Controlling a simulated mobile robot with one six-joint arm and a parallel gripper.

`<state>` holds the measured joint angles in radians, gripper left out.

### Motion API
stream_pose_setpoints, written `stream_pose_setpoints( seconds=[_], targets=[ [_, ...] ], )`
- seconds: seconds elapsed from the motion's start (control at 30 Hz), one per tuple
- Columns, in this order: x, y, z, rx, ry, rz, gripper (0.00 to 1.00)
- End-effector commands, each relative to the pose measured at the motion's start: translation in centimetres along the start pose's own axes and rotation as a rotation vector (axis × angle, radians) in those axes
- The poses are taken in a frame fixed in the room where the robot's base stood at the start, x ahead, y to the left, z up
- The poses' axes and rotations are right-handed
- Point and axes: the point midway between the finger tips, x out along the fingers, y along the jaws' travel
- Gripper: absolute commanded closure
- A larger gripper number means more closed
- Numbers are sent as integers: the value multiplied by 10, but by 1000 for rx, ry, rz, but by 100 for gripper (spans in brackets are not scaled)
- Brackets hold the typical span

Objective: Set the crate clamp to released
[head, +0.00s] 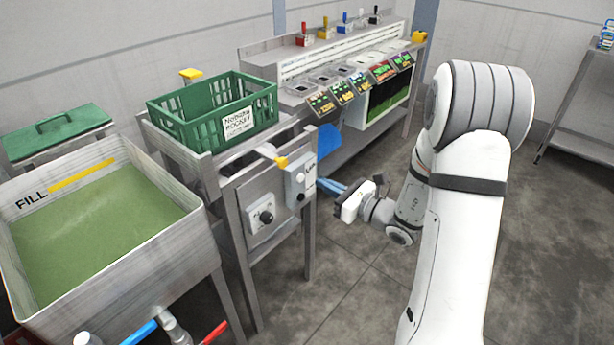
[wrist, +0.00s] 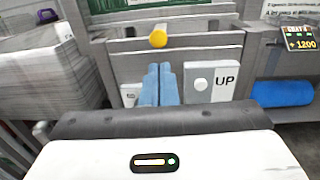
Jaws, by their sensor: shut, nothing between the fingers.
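The green crate (head: 212,112) sits on a metal stand, with a white label on its front side. A lever with a yellow knob (head: 281,162) sticks out at the stand's front edge, below the crate; I see no label naming it as the clamp. The knob faces me in the wrist view (wrist: 158,38). A second yellow handle (head: 191,74) stands behind the crate. My gripper (head: 327,186) has its blue fingers together and empty, in front of and to the right of the stand. In the wrist view the fingers (wrist: 159,80) point at the stand's front, below the knob, apart from it.
A grey button box (head: 299,184), marked UP in the wrist view (wrist: 210,82), and a dial panel (head: 262,216) are on the stand's front. A green-water basin (head: 190,240) is at left. Coloured levers and displays line the back counter (head: 340,85).

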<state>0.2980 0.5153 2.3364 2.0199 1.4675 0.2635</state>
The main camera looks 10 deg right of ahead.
Motion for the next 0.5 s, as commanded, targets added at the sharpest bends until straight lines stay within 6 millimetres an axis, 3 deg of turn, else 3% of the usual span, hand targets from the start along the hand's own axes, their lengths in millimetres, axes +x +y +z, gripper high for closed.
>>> stream_pose_setpoints(
  seconds=[0.2,0.5],
  targets=[
    [-30,0,0,1,1,-1,100],
    [-36,1,0,1,1,1,100]
  ],
)
